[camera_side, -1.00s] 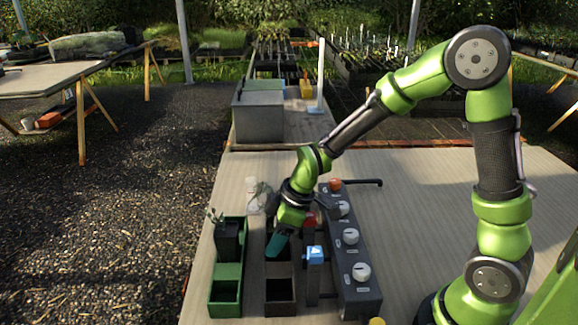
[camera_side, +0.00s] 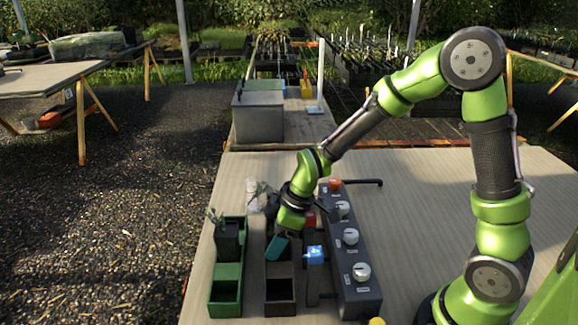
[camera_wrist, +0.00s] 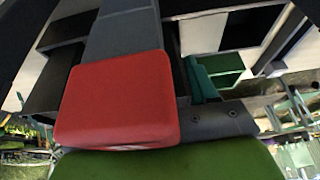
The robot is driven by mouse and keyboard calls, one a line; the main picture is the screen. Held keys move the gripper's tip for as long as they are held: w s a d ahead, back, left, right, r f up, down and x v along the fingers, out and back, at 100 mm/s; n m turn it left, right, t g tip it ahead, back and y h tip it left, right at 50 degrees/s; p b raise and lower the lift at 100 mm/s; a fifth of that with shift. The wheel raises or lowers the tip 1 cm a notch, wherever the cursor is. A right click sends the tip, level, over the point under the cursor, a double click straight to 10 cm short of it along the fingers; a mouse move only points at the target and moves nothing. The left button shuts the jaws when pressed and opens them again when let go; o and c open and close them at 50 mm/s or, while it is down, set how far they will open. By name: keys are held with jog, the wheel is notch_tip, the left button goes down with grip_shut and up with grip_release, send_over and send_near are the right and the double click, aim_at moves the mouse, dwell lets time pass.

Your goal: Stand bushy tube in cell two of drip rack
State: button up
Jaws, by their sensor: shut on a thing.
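My gripper (camera_side: 292,235) is low over the middle of the dark brown rack (camera_side: 280,311), which looks like the drip rack. Its teal finger (camera_side: 277,246) faces left. The red pad (camera_wrist: 118,100) fills much of the wrist view, with the teal finger (camera_wrist: 200,78) beyond it. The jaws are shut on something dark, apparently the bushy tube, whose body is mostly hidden. The rack's near cell is empty.
A green rack (camera_side: 226,311) stands left, holding a dark tube (camera_side: 228,241) with a small plant; its near cell is empty. Close on the right are a blue-topped post (camera_side: 315,255) and a grey box with white knobs (camera_side: 362,299). A white bottle (camera_side: 252,195) stands behind.

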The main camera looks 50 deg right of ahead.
jog(key=shift+f, duration=0.1)
jog(key=o, duration=1.2)
